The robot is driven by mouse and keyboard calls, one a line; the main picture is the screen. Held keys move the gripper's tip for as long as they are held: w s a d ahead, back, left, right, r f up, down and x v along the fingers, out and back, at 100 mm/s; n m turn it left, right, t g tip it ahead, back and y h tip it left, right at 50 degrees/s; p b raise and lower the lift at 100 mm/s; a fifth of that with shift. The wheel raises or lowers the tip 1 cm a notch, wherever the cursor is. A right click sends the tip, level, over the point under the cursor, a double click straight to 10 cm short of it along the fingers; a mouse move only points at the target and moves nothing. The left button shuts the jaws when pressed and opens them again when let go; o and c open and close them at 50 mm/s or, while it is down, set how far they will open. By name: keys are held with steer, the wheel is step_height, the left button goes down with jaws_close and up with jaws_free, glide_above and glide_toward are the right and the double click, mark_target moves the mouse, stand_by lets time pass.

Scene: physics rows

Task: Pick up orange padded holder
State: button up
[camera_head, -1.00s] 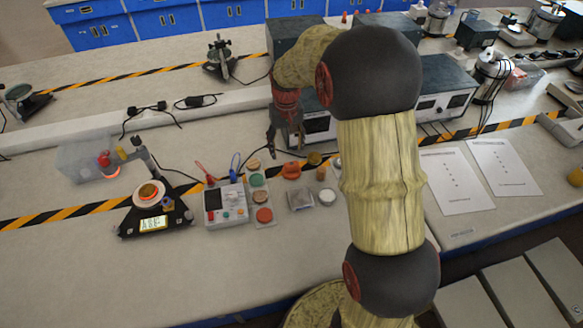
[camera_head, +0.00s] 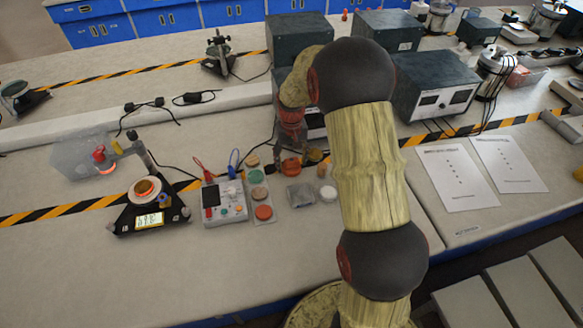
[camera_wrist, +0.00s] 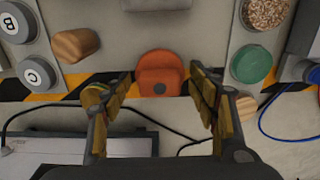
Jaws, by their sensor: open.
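The orange padded holder (camera_wrist: 159,73) lies in the middle of the wrist view, a rounded orange piece with a dark spot at its front. My gripper (camera_wrist: 160,88) is open, with one padded finger to each side of the holder and clear gaps between. The fingertips are level with the holder's near part in this view; I cannot tell their height above it. In the head view the holder (camera_head: 291,166) shows just below my wrist, and the fingers are hard to make out against the bench.
A wooden block (camera_wrist: 75,44) and lettered discs lie left of the holder in the wrist view. A green disc (camera_wrist: 251,64) is at right. In the head view, a small meter (camera_head: 224,202) and a black scale (camera_head: 148,206) stand left.

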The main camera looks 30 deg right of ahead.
mark_target(292, 159)
steer(key=c, duration=0.3)
steer(key=c, duration=1)
steer(key=shift+o, duration=0.2)
steer(key=shift+r, duration=0.1)
steer(key=shift+r, duration=0.2)
step_height(292, 159, up, 3)
steer(key=shift+r+p, duration=0.15)
steer(key=shift+p, duration=1)
steer(key=s+a+r+p, duration=0.4)
steer(key=s+a+r, duration=0.3)
steer(key=s, duration=0.5)
steer(key=shift+r, duration=1.15)
steer(key=shift+a, duration=0.1)
